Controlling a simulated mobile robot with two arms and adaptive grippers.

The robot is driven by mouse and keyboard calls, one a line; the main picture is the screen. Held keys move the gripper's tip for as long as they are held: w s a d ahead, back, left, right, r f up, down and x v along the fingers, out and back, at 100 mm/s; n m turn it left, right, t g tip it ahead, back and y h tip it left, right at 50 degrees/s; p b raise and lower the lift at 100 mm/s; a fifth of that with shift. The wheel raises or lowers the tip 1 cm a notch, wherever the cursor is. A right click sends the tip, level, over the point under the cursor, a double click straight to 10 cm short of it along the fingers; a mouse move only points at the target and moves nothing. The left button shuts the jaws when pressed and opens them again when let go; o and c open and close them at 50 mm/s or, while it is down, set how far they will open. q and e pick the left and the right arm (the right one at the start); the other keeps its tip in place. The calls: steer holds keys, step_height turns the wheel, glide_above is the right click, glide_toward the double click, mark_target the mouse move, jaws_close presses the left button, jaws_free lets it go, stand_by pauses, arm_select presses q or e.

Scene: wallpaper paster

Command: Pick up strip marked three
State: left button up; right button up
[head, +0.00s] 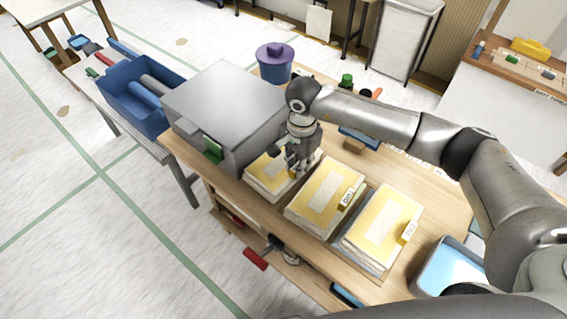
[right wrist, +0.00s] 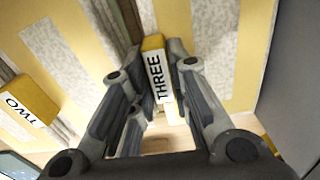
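The strip marked THREE has a yellow tab (right wrist: 155,68) with a white label, seen in the right wrist view. In the head view its yellow and grey pile (head: 264,175) lies leftmost of three on the wooden table. My right gripper (head: 296,166) points down over this pile's right side and partly hides it. In the right wrist view, the right gripper's fingers (right wrist: 154,52) stand closely on both sides of the THREE tab. I cannot tell whether both press on it. My left gripper is not in view.
The pile marked TWO (head: 318,204) lies just right of it, and another labelled pile (head: 374,237) further right. A grey metal box (head: 225,105) stands close on the left. A blue tray (head: 440,272) is at the front right. A blue pot with purple lid (head: 274,62) stands behind.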

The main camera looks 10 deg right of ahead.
jaws_close()
steer(key=shift+r, duration=0.1)
